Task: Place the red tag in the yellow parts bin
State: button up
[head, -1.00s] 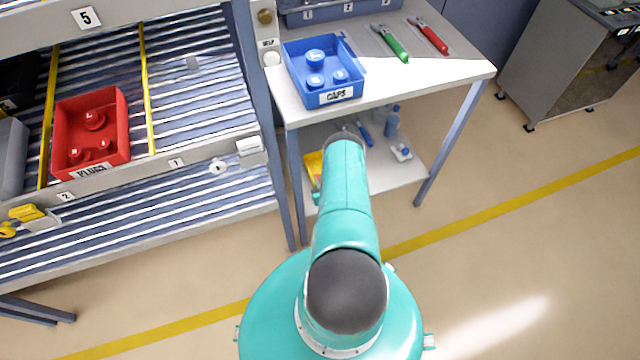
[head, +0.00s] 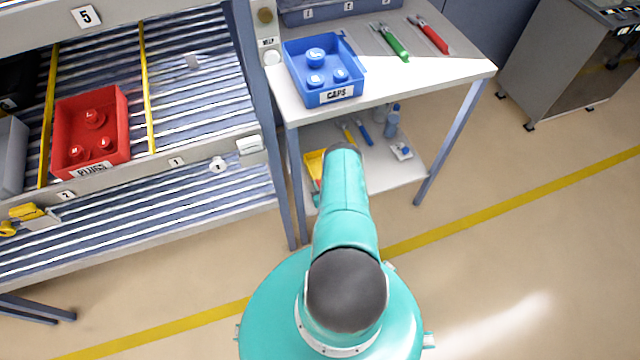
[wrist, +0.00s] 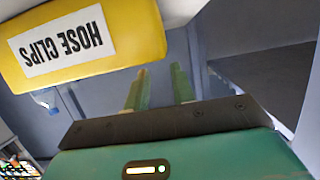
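A yellow bin labelled HOSE CLIPS (wrist: 85,45) fills the upper left of the wrist view, its lettering upside down. My gripper (wrist: 160,70) has two green fingers with a gap between them and nothing seen in it. My gripper is hidden in the head view. I cannot make out the red tag in either view.
A blue CAPS bin (head: 323,70) and green (head: 391,43) and red (head: 430,36) pliers are on the table. The lower shelf (head: 385,182) holds a blue bottle (head: 392,121) and small tools. A red PLUGS bin (head: 91,132) sits on the left roller rack.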

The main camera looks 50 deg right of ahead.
jog(key=shift+o, duration=0.6)
jog(key=shift+r, duration=0.2)
jog(key=r+v, duration=0.1)
jog(key=v, duration=1.1)
